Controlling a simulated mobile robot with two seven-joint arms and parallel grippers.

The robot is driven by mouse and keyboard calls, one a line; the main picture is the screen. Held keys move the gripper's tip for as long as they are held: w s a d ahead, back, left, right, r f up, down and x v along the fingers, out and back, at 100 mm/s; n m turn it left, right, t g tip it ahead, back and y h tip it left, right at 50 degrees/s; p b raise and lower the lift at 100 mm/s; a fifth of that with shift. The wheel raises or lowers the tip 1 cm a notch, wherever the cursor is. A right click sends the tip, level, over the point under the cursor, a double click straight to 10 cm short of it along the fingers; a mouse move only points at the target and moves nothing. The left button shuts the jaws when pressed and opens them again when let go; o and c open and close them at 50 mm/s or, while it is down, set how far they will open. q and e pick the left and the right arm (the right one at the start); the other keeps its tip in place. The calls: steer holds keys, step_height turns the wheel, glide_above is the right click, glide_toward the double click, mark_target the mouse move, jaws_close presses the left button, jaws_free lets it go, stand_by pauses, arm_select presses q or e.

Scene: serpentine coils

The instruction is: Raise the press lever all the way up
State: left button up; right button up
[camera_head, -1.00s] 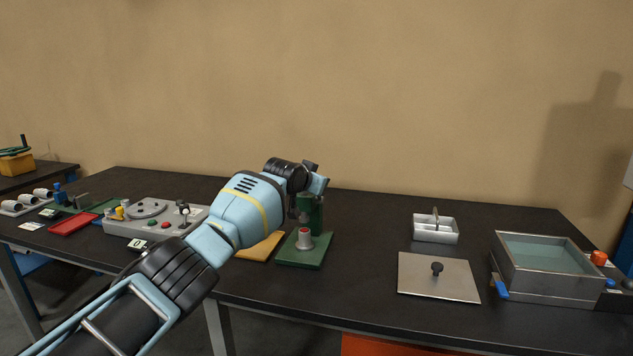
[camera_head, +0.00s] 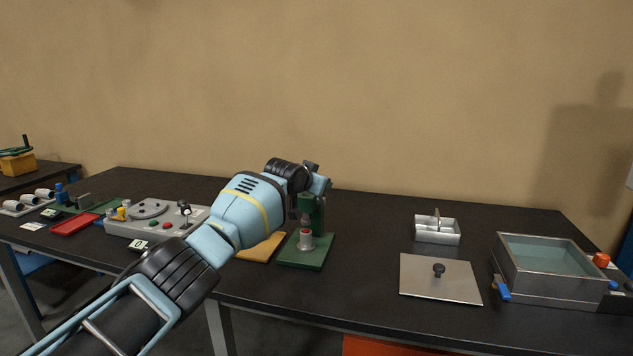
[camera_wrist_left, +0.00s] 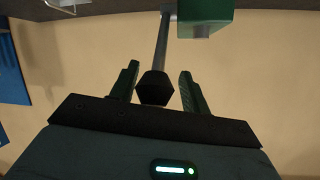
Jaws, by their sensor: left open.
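The green press (camera_head: 318,222) stands on its green base plate (camera_head: 304,254) near the middle of the table, with a grey cylinder with a red top (camera_head: 306,240) on the plate. My left arm reaches across in front of the press, and its wrist hides the press's top and the lever in the head view. In the left wrist view the press lever (camera_wrist_left: 160,50) is a grey rod with a black knob (camera_wrist_left: 155,88). The knob sits between the two fingers of my left gripper (camera_wrist_left: 158,82), which is open, with gaps on both sides. My right gripper is not in view.
An orange-yellow board (camera_head: 262,247) lies left of the press. A grey control panel (camera_head: 150,218) stands further left. On the right are a flat metal plate with a knob (camera_head: 425,284), a divided tray (camera_head: 437,233) and a water-filled basin (camera_head: 548,290). Table between press and plate is clear.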

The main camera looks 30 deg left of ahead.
arm_select(q)
steer(key=shift+s+r+p, duration=0.2)
steer(key=shift+s+p, duration=0.15)
steer(key=shift+s, duration=0.05)
steer(key=p+v, duration=0.3)
steer(key=v, duration=0.4)
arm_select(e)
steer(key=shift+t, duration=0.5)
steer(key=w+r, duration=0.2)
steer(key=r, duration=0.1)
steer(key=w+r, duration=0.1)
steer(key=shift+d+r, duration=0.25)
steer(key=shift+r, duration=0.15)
arm_select(q)
steer(key=shift+f, duration=0.1)
steer(key=shift+f, duration=0.1)
